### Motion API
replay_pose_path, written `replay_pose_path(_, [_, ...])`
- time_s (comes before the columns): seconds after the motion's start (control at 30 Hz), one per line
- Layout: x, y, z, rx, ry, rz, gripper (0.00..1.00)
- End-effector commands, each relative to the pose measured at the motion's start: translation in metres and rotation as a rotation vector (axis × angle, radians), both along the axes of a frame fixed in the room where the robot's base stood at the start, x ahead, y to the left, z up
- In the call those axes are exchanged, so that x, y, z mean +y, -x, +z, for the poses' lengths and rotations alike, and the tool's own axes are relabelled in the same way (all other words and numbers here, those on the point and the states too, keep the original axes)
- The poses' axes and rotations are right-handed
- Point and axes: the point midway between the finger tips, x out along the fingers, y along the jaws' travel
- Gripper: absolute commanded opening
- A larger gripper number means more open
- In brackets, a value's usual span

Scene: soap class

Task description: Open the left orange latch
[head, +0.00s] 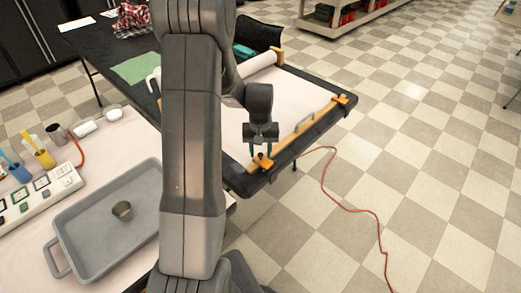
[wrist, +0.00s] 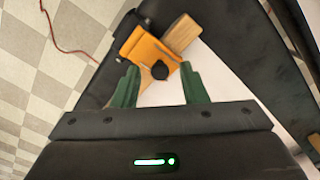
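The left orange latch (head: 263,162) sits on the near corner of a black table, at the near end of a wooden bar (head: 300,129). In the wrist view the orange latch (wrist: 146,48) fills the upper middle, with a black knob (wrist: 160,70) on it and the bar's wooden end (wrist: 181,34) beside it. My gripper (head: 261,148) hangs just above this latch. In the wrist view my gripper (wrist: 159,70) is open, its green fingers apart on either side of the knob. Whether they touch it, I cannot tell. A second orange latch (head: 341,99) is at the bar's far end.
The black table's edge (head: 318,124) runs under the bar, with pale paper (head: 293,95) beside it. A grey handle (head: 306,125) stands on the bar. A grey tray (head: 150,190) lies at the lower left. A red cord (head: 343,207) lies on the open floor.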

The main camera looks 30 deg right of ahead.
Motion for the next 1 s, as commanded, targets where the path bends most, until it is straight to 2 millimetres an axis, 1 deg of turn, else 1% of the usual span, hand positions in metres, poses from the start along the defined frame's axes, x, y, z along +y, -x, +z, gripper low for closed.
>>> replay_pose_path(0.03, [0.0, 0.0, 0.0, 0.0, 0.0, 0.0, 0.39])
replay_pose_path(0.07, [0.0, 0.0, 0.0, 0.0, 0.0, 0.0, 0.35])
replay_pose_path(0.1, [0.0, 0.0, 0.0, 0.0, 0.0, 0.0, 0.27])
replay_pose_path(0.23, [0.0, 0.0, 0.0, 0.0, 0.0, 0.0, 0.02])
replay_pose_path(0.27, [0.0, 0.0, 0.0, 0.0, 0.0, 0.0, 0.0])
replay_pose_path(0.47, [0.0, 0.0, 0.0, -0.008, -0.001, -0.001, 0.0])
replay_pose_path(0.67, [-0.002, 0.004, 0.001, -0.063, -0.017, -0.003, 0.0])
replay_pose_path(0.77, [-0.003, 0.007, 0.002, -0.117, -0.032, -0.004, 0.0])
replay_pose_path(1.0, [-0.006, 0.017, 0.004, -0.302, -0.081, -0.006, 0.0])
